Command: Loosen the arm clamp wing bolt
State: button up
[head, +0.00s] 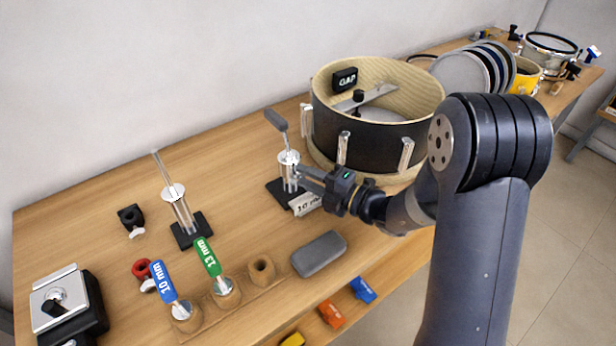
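A metal post (289,178) stands upright on a dark base at the middle of the table, with a tilted grey pad (276,120) on a thin rod above it. My gripper (303,178) reaches in from the right, its fingertips at the right side of this post. They overlap it in the picture; contact and finger gap are too small to tell. No wing bolt shows clearly on this post; the fingers may cover it. A black clamp (131,216) with a pale wing-shaped piece and a red clamp (141,268) lie loose at the left.
A second post (178,208) with a tall rod stands left. Blue (164,282) and green (207,257) handled tools stand in wooden holders in front. A black drum shell (375,140) stands close behind my gripper. A grey case (319,254) lies in front. A white tag (305,204) sits below my gripper.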

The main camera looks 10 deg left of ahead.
jog(key=shift+c, duration=0.2)
grip_shut()
